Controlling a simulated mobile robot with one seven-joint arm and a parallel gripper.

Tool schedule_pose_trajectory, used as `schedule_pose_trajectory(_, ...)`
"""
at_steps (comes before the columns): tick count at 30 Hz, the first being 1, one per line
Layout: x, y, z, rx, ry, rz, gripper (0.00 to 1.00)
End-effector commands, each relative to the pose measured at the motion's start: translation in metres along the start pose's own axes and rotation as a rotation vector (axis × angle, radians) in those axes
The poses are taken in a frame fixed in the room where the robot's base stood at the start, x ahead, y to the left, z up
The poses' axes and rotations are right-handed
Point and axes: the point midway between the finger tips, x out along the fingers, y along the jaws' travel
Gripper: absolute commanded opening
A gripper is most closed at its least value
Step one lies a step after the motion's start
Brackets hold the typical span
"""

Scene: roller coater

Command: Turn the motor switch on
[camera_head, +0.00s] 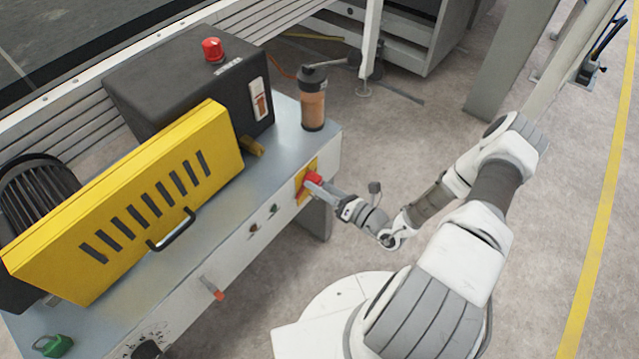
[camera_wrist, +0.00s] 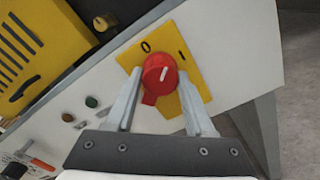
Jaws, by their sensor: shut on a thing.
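The motor switch is a red rotary knob (camera_wrist: 158,72) on a yellow plate (camera_wrist: 190,104) marked 0 and I, on the machine's light front panel. In the wrist view its white line points up and slightly right, between the two marks. In the head view the red knob (camera_head: 313,177) is at the right end of the panel. My gripper (camera_wrist: 160,76) has one finger on each side of the knob and is shut on it. My gripper also shows in the head view (camera_head: 316,186), reaching the knob from the right. The fingers partly cover the plate.
A green and a dark button (camera_wrist: 91,101) sit left of the plate. A lever with an orange tip (camera_head: 213,290) sticks out of the panel. A bottle (camera_head: 313,100) stands on the tabletop above the switch. Open floor (camera_head: 400,130) lies to the right.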

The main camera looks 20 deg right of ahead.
Motion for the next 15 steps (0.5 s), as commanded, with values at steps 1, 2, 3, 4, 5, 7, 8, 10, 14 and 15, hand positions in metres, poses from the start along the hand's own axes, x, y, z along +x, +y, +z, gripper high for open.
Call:
schedule_pose_trajectory(1,-0.0008,0.0003,0.0001,0.045,0.001,-0.001,0.00)
schedule_pose_trajectory(2,-0.0008,0.0005,-0.0001,0.074,0.002,-0.001,0.00)
schedule_pose_trajectory(3,-0.0008,0.0006,-0.0002,0.112,0.002,-0.002,0.00)
schedule_pose_trajectory(4,-0.0009,0.0006,-0.0003,0.141,0.002,-0.002,0.00)
schedule_pose_trajectory(5,-0.0010,0.0006,-0.0003,0.170,0.002,-0.002,0.00)
schedule_pose_trajectory(7,-0.0011,0.0006,-0.0002,0.235,0.001,-0.002,0.00)
schedule_pose_trajectory(8,-0.0011,0.0006,-0.0002,0.263,0.001,-0.002,0.00)
schedule_pose_trajectory(10,-0.0011,0.0007,-0.0003,0.326,0.002,-0.003,0.00)
schedule_pose_trajectory(14,-0.0010,0.0010,-0.0006,0.434,0.003,-0.003,0.00)
schedule_pose_trajectory(15,-0.0010,0.0011,-0.0006,0.465,0.003,-0.002,0.00)
